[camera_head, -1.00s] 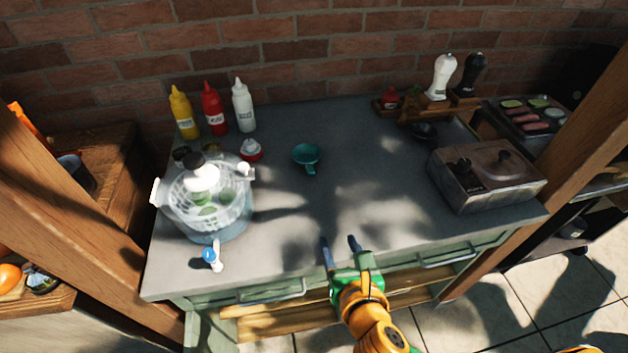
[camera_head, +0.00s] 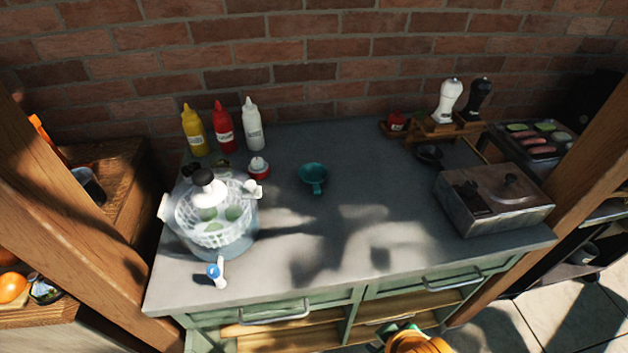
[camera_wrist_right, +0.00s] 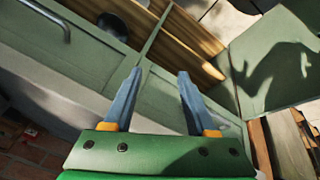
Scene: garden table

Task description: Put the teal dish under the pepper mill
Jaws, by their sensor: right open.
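The teal dish (camera_head: 313,175), a small bowl with a short handle, sits on the grey tabletop left of its middle. Two mills stand on a wooden stand (camera_head: 436,128) at the back right: a white one (camera_head: 448,100) and a black one (camera_head: 478,97). Which is the pepper mill I cannot tell. My right gripper (camera_wrist_right: 160,85) is open and empty in the right wrist view, facing the green cabinet's front and wooden shelf. In the head view only part of my right arm shows at the bottom edge. My left gripper is not in view.
A salad spinner (camera_head: 214,222) stands at the left, with a blue-and-white utensil (camera_head: 217,273) in front. Yellow (camera_head: 194,131), red (camera_head: 223,129) and white (camera_head: 252,126) bottles stand behind. A lidded metal box (camera_head: 495,203) sits at the right. The table's front middle is clear.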

